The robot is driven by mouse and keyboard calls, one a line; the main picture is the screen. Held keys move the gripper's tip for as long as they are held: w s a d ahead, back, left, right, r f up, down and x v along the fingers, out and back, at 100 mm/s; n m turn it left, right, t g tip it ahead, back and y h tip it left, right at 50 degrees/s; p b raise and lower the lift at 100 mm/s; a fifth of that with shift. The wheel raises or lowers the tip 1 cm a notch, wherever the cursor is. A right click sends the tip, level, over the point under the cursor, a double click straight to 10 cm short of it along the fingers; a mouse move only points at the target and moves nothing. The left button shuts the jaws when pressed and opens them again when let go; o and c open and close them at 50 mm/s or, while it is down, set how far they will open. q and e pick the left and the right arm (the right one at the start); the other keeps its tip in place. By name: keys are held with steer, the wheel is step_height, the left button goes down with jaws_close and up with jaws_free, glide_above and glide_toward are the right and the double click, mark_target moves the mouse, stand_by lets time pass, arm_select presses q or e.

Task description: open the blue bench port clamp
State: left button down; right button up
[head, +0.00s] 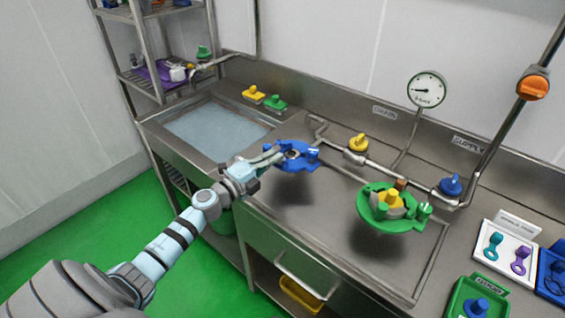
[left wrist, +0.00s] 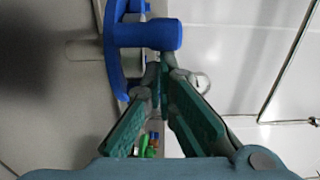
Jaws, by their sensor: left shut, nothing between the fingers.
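The blue bench port clamp (head: 298,164) is at the middle of the head view, a blue ring around a grey centre, above the steel bench. In the left wrist view its blue rim (left wrist: 115,60) and a thick blue knob (left wrist: 150,34) show at the top, just beyond the fingertips. My left gripper (head: 278,153) reaches it from the left. Its fingers (left wrist: 164,78) are shut with nothing between them, tips close to the knob. I cannot tell whether they touch it. In the head view the fingers overlap the clamp's left side. My right gripper is not in view.
A green clamp with a yellow knob (head: 366,207) is to the right. Behind run a pipe with a yellow valve (head: 359,142), a blue valve (head: 451,185) and a gauge (head: 427,89). A sink (head: 215,130) lies left. A white tag board (head: 504,264) is at right.

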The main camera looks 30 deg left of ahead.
arm_select(q)
steer(key=a+m+g+h+b, duration=0.2)
steer(key=a+m+h+b, duration=0.2)
steer(key=a+h+b, duration=0.3)
steer(key=shift+w+a+m+g+b, duration=0.15)
steer(key=shift+a+m+g+b, duration=0.2)
steer(key=shift+b, duration=2)
steer(key=shift+f, duration=0.1)
